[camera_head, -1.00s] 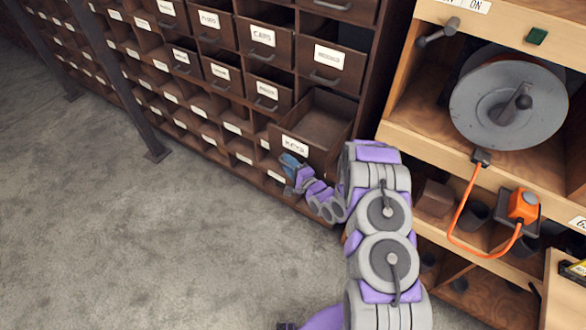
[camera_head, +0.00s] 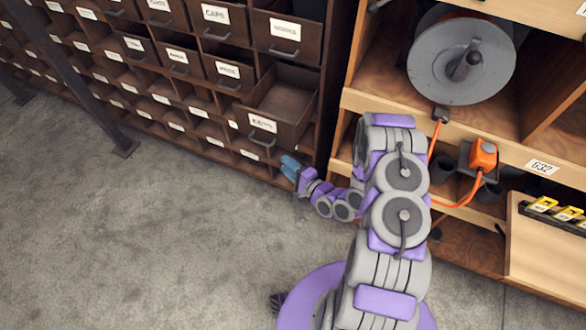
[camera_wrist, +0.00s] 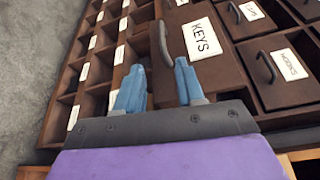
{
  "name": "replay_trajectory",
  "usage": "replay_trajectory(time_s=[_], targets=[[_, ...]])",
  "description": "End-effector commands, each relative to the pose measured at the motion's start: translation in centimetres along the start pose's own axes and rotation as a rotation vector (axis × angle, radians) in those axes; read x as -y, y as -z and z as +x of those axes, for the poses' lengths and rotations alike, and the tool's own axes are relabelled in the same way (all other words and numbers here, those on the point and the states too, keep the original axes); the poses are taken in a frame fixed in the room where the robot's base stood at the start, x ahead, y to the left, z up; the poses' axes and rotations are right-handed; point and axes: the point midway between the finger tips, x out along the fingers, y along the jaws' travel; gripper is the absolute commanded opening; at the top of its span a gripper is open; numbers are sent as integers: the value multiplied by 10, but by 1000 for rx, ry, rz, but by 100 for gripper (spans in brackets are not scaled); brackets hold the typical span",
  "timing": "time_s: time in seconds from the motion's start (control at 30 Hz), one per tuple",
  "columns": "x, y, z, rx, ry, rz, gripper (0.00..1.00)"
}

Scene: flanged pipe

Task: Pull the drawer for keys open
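The brown drawer labelled KEYS (camera_head: 270,124) stands pulled out of the dark cabinet, with its empty inside showing in the head view. Its front and label show in the wrist view (camera_wrist: 201,38). Its dark curved handle (camera_head: 262,141) is on the drawer front, below the label in the head view. My gripper (camera_head: 289,167) is just off the drawer front, below and to the right of the handle.
Other labelled drawers (camera_head: 224,45) and small open bins surround it. A wooden shelf unit to the right holds a grey cable reel (camera_head: 462,57) and an orange plug (camera_head: 483,155). A dark post (camera_head: 92,105) stands at left. The concrete floor (camera_head: 130,240) is clear.

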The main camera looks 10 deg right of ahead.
Motion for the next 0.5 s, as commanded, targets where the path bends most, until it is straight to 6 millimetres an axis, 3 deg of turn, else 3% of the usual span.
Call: replay_trajectory(time_s=[0.2, 0.5], targets=[[0, 1, -19, -2, 0, -1, 38], [0, 0, -23, 0, 0, -2, 38]])
